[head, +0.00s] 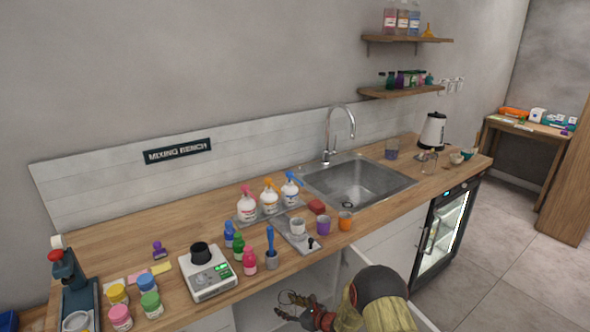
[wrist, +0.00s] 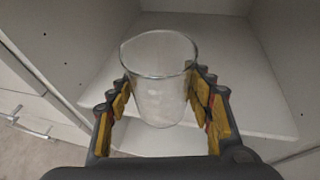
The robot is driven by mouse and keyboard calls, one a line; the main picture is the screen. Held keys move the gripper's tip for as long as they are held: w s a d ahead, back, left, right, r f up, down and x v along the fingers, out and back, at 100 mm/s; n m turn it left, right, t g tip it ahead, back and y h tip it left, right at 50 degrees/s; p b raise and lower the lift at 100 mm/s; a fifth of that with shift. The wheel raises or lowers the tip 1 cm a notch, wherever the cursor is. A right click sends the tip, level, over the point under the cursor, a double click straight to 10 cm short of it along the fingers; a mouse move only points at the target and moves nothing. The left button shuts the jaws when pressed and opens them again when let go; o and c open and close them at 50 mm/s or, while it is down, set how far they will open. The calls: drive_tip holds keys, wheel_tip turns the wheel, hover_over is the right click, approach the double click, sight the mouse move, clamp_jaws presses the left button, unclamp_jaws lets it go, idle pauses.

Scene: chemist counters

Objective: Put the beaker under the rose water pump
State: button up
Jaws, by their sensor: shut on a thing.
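A clear, empty glass beaker (wrist: 158,85) is upright between the two fingers of my gripper (wrist: 160,100) in the wrist view. The fingers are shut on its sides. In the head view my gripper (head: 292,308) is low, in front of the open cabinet under the counter; the beaker is hard to make out there. Three pump bottles stand on a tray on the counter, left of the sink: one with a pink pump (head: 247,205), one with an orange pump (head: 269,196) and one with a blue pump (head: 291,190). Their labels are too small to read.
The wooden counter (head: 110,245) is above my gripper. An open cabinet door (head: 360,262) is close to my arm. A scale (head: 209,275), small coloured bottles and cups crowd the counter's front. The cabinet shelf (wrist: 225,60) behind the beaker looks bare.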

sight(291, 312)
drive_tip(key=shift+m+t+h, duration=0.3)
drive_tip(key=shift+m+t, duration=0.1)
drive_tip(key=shift+m, duration=0.1)
drive_tip(key=s, duration=0.1)
drive_tip(key=s+d, duration=0.2)
drive_tip(key=s, duration=0.1)
drive_tip(key=shift+s+d+r, duration=0.1)
drive_tip(key=shift+d+r, duration=0.1)
drive_tip(key=shift+r, duration=0.2)
drive_tip(key=s+d+r+m+t+h+p, duration=0.1)
drive_tip(key=s+d+r, duration=0.3)
drive_tip(key=r, duration=0.6)
drive_tip(key=s+d+r+m+t+h+p, duration=0.1)
drive_tip(key=s+d+r, duration=0.3)
drive_tip(key=d+r, duration=0.5)
drive_tip(key=s+d+r+m+t+h+p, duration=0.1)
drive_tip(key=s+d+r+m+h, duration=0.2)
drive_tip(key=r, duration=0.9)
drive_tip(key=d, duration=0.3)
drive_tip(key=shift+s+d, duration=0.25)
drive_tip(key=shift+s, duration=0.15)
drive_tip(key=shift+f, duration=0.15)
